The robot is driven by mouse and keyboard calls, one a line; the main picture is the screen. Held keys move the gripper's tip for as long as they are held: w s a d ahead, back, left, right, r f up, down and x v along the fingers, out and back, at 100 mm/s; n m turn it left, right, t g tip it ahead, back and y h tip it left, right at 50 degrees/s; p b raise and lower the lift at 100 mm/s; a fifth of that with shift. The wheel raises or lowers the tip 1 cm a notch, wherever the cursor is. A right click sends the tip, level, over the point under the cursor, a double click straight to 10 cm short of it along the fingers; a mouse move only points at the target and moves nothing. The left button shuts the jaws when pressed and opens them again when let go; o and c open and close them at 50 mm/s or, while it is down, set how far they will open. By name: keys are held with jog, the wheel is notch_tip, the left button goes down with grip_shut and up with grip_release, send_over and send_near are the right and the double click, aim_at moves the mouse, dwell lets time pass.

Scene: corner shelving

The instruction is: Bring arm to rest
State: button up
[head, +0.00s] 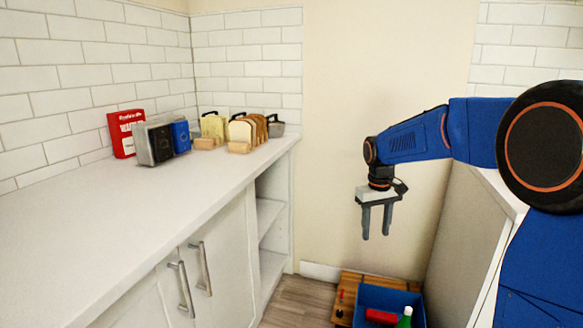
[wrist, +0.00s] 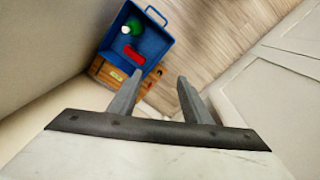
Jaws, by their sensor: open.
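My gripper (head: 377,234) hangs from my blue arm on the right of the head view, fingers pointing down. It is open and empty, in free air to the right of the white counter and above the floor. In the wrist view my gripper (wrist: 153,88) shows two grey fingers spread apart with nothing between them. The arm is raised and stretched out to the left from its large round joint.
A blue bin (head: 365,294) with a red item and a green bottle sits by a wooden crate (head: 348,281) on the floor below. The counter (head: 130,205) holds a red box (head: 125,133), bread slices and other items. A cabinet (head: 458,235) stands right.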

jog(key=s+d+r+m+t, duration=0.1)
jog(key=s+r, duration=0.2)
jog(key=s, duration=0.7)
jog(key=s+d+r+t, duration=0.1)
jog(key=s+r, duration=0.1)
jog(key=s, duration=0.7)
jog(key=s+f+t, duration=0.1)
jog(key=s+f, duration=0.1)
jog(key=s, duration=0.7)
jog(key=s+d+f+m+t, duration=0.1)
jog(key=s+f, duration=0.2)
jog(key=s, duration=0.6)
jog(key=shift+m+y, duration=0.3)
jog(key=shift+d, duration=0.1)
jog(key=shift+c, duration=0.2)
